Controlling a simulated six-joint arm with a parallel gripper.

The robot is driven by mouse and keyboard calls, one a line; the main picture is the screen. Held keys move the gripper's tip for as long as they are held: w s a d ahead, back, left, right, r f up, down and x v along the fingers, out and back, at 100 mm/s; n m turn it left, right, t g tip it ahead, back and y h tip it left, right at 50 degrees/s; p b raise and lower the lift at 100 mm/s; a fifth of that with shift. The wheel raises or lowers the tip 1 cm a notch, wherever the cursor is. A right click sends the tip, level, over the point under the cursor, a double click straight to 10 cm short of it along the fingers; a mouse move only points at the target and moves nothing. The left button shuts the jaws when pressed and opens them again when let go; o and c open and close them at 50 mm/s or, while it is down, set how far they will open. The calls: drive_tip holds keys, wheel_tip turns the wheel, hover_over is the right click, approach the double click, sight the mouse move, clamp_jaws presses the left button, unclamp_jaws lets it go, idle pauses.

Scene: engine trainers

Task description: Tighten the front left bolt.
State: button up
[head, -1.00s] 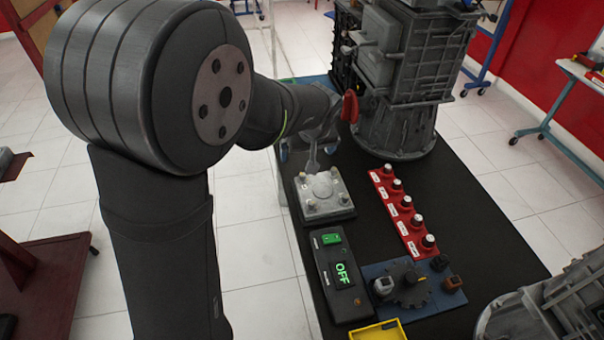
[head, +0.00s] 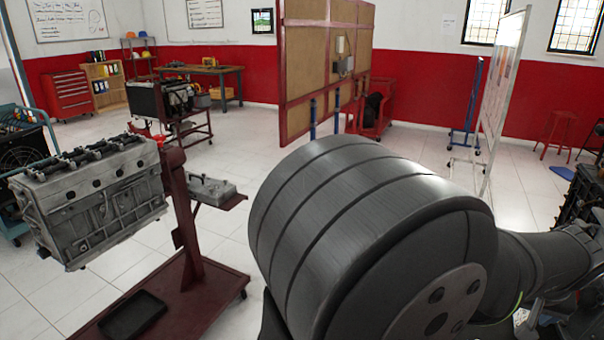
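The front left bolt and the grey plate with bolts are out of the head view. My arm fills the lower right, with its large dark joint in front and a link running to the right edge. My gripper's fingertips do not show; the far end of the arm is cut off at the right edge, so its hold on anything cannot be seen.
A grey engine block (head: 95,195) hangs on a dark red stand (head: 190,225) at the left. A grey part (head: 207,191) sits on the stand's shelf. A brown panel board (head: 320,70) and a whiteboard (head: 505,90) stand behind. Tiled floor lies between them.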

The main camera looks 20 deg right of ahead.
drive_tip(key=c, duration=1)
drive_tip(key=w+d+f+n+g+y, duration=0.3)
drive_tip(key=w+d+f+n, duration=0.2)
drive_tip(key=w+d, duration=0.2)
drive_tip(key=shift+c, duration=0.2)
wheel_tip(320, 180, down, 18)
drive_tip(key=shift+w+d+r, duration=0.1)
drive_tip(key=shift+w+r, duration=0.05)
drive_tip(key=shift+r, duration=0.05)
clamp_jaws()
